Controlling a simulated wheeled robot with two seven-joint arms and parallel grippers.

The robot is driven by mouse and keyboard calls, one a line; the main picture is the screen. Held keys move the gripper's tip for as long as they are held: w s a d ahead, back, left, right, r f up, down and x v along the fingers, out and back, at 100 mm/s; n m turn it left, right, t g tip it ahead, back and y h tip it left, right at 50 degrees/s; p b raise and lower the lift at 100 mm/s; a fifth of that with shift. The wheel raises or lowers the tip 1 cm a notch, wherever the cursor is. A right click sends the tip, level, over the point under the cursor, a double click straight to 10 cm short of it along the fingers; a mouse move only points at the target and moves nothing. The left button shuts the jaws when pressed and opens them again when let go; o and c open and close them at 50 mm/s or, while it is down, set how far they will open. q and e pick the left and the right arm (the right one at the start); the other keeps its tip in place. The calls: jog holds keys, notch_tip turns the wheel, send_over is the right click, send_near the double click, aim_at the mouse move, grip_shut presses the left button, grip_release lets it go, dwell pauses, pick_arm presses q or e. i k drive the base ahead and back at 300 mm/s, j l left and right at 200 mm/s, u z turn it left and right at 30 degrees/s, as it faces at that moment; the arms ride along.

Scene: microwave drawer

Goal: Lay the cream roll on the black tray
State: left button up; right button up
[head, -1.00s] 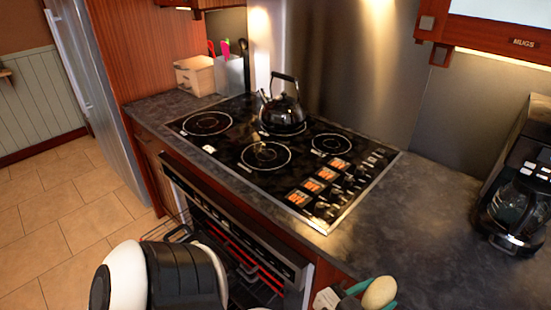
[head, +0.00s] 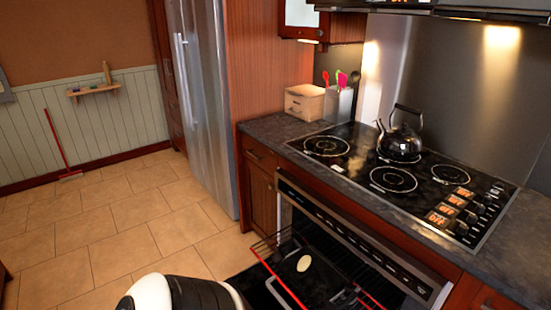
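A small cream oval item (head: 304,263), which looks like a cream roll, lies on the dark surface inside the open oven. That surface looks like the black tray (head: 322,285), resting between red-edged rack rails. I cannot tell whether this is the same cream item as in the earlier frame. A white and black link of my arm shows at the bottom edge, left of the rack. Neither gripper's fingers can be seen in the head view.
The oven (head: 350,245) is open below the cooktop (head: 385,175), with its rack out. A black kettle (head: 400,145) stands on the cooktop. A cream box (head: 304,102) and a utensil holder (head: 338,103) stand behind. Tiled floor (head: 120,220) is free at left.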

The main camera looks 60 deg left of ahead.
aim_at(322, 284)
jog(key=k+j+u, duration=0.1)
jog(key=j, duration=0.4)
jog(key=k+j, duration=0.1)
jog(key=j, duration=0.4)
jog(key=j+u, duration=0.15)
jog(key=j, duration=0.4)
jog(key=i+j+u, duration=0.1)
jog(key=i+j, duration=0.3)
jog(key=j, duration=0.15)
